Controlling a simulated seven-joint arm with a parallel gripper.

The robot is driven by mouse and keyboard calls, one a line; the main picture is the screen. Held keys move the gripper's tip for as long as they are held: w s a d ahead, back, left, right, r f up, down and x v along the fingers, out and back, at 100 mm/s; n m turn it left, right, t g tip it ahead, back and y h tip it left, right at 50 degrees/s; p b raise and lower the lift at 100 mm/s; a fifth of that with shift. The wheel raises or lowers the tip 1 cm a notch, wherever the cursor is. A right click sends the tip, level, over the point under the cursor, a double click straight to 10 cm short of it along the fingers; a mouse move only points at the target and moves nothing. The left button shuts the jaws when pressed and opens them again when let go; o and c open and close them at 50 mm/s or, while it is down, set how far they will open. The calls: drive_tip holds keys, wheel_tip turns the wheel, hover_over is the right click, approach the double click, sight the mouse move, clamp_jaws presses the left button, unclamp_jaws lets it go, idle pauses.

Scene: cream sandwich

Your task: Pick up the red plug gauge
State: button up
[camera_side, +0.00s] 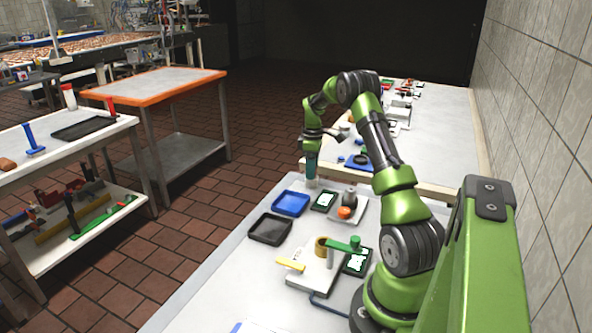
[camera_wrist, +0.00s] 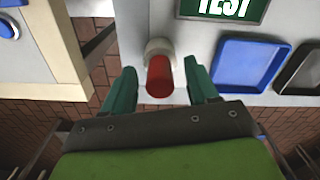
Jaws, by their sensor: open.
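The red plug gauge (camera_wrist: 159,78) is a red cylinder with a pale round collar behind it, seen almost end-on in the wrist view. It stands near the edge of the white table. My gripper (camera_wrist: 162,84) is open, with one green finger on each side of the red cylinder and a small gap on both sides. In the side view my gripper (camera_side: 311,163) points down at the table's far end. A pale piece (camera_side: 311,183) shows just under the fingers there; the red part is hidden.
A blue tray (camera_side: 290,204) and a black tray (camera_side: 270,229) lie beside it, with a green TEST sign (camera_wrist: 224,9) close by. A pale fixture with an orange part (camera_side: 344,212) stands to the right. Another white table (camera_side: 440,130) is behind, across a gap.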

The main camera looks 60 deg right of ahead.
drive_tip(key=shift+c, duration=0.2)
clamp_jaws()
drive_tip(key=shift+r, duration=0.1)
drive_tip(key=shift+r, duration=0.6)
wheel_tip(320, 180, up, 2)
drive_tip(key=shift+r, duration=0.25)
drive_tip(key=s+a+r, duration=0.1)
drive_tip(key=s+a, duration=0.9)
drive_tip(key=a, duration=0.2)
drive_tip(key=s+d+r+m, duration=0.5)
drive_tip(key=r+m, duration=0.1)
drive_tip(key=r, duration=0.2)
drive_tip(key=shift+r, duration=0.35)
